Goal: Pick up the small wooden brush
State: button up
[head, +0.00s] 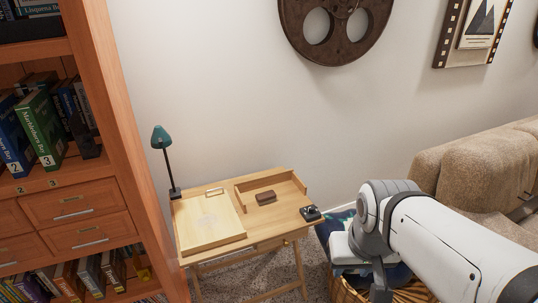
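A small dark brown block-like object (266,197), which looks like the wooden brush, lies on the light wooden desk (222,258) in the head view. It sits toward the back right of the top, in front of the low raised back edge. It is too small to make out bristles. My arm enters from the lower right and bends to the right of the desk, apart from the brush. I cannot make out my gripper's fingers.
A teal desk lamp (161,138), a pale board (208,222) and a small dark item (311,213) are on the desk. A tall bookcase (118,120) stands left. A wicker basket with cloth (345,291) and a beige sofa (480,165) are right.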

aim_at(269, 196)
jog(key=u, duration=0.2)
jog(key=i, duration=1.45)
jog(key=u, duration=0.5)
jog(key=k, duration=0.8)
jog(key=u, duration=0.2)
jog(key=i, duration=0.85)
jog(key=z, duration=0.1)
